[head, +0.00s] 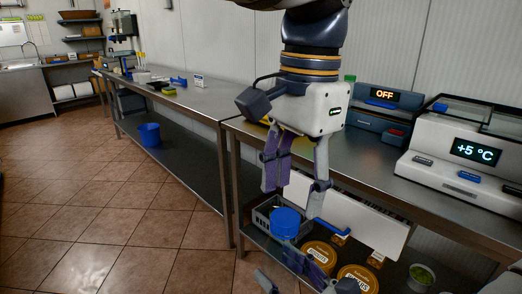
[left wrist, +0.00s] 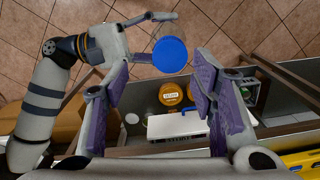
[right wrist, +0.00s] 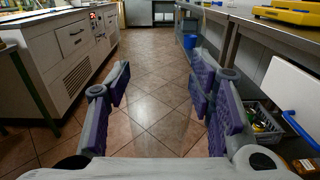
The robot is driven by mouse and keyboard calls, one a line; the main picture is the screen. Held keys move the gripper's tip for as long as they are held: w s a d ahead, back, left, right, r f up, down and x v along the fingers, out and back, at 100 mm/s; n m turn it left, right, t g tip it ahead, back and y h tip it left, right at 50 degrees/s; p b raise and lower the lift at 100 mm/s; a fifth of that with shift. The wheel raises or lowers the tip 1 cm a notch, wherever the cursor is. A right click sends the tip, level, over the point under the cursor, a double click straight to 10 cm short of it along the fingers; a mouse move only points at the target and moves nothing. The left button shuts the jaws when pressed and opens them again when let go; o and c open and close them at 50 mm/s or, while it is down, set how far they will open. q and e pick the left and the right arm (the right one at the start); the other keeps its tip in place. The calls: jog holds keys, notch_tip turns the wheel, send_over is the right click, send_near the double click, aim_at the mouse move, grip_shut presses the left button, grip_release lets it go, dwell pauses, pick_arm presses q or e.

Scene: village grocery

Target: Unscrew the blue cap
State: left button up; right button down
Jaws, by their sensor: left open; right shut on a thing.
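A blue cap (head: 285,222) sits on a pale, see-through jar (head: 284,238) in the head view. The cap also shows in the left wrist view (left wrist: 170,54). My right gripper (left wrist: 157,38) is shut on the jar below the cap, with one finger on each side. My left gripper (head: 297,190) is open and points down above the cap. In the left wrist view its purple fingers stand either side of the cap, apart from it.
The shelf below holds yellow-lidded tubs (head: 318,254), a grey crate (head: 263,216) and a white board (head: 350,212). The tiled floor alongside is open.

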aim_at(285, 216)
pick_arm(q)
jog(key=m, duration=0.2)
jog(key=r+m, duration=0.1)
jog(key=m, duration=0.1)
jog(key=r+m, duration=0.1)
jog(key=shift+w+a+m, duration=0.15)
jog(key=shift+w+m, duration=0.1)
jog(key=shift+m, duration=0.15)
jog(key=shift+w+a+r+m, duration=0.1)
jog(key=shift+w+a+m, duration=0.1)
jog(key=shift+m, duration=0.5)
jog(key=shift+f, duration=0.35)
notch_tip(285, 216, down, 7)
jog(key=shift+w+r, duration=0.1)
jog(key=shift+a, duration=0.1)
grip_shut()
jog(key=n, duration=0.2)
jog(key=shift+n, duration=0.3)
jog(key=shift+r, duration=0.15)
